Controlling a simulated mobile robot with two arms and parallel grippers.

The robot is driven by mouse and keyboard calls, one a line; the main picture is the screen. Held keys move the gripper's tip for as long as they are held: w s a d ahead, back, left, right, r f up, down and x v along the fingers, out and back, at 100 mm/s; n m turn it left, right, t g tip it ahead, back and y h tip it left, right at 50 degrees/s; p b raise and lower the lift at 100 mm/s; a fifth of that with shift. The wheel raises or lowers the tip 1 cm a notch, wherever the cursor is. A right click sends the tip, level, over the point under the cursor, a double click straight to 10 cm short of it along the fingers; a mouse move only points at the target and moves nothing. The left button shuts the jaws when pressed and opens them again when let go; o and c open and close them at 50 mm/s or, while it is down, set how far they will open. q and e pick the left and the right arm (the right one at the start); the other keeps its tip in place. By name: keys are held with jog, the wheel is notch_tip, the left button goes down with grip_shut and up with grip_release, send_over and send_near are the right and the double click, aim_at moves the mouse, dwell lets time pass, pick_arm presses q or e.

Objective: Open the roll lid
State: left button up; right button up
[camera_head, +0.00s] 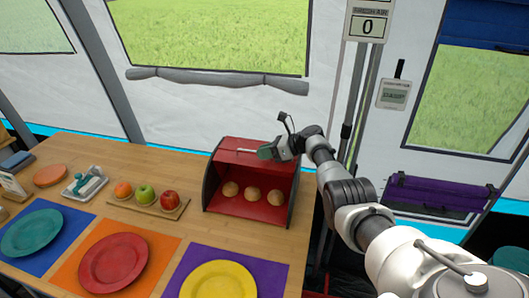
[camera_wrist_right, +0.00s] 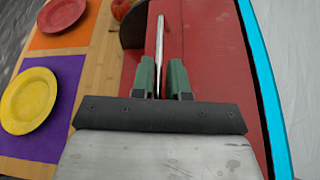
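The bread box (camera_head: 212,185) stands on the wooden table with dark side panels and a red body. Its front is open and shows several buns' worth of red interior, with three round buns (camera_head: 252,194) inside. The red roll lid (camera_head: 233,146) is up at the top of the box. Its metal bar handle (camera_head: 246,150) is at the top; it also shows in the right wrist view (camera_wrist_right: 160,45). My right gripper (camera_head: 266,152) is at the handle's right part, its green fingers (camera_wrist_right: 161,80) close on both sides of the bar. My left gripper is not in view.
A board with three fruits (camera_head: 147,205) lies left of the box. Teal, red (camera_head: 113,262) and yellow (camera_head: 218,281) plates lie on coloured mats along the front. The tent wall is close behind the table.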

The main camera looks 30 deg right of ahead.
jog(key=o, duration=0.3)
jog(key=shift+f, duration=0.15)
jog(key=shift+s+d, duration=0.1)
jog(key=shift+s+d+r+p, duration=0.2)
jog(key=shift+d+r+p, duration=0.05)
jog(key=shift+r+p, duration=0.1)
jog(key=p+v, duration=0.1)
jog(key=v, duration=0.8)
jog(key=shift+s+d, duration=0.3)
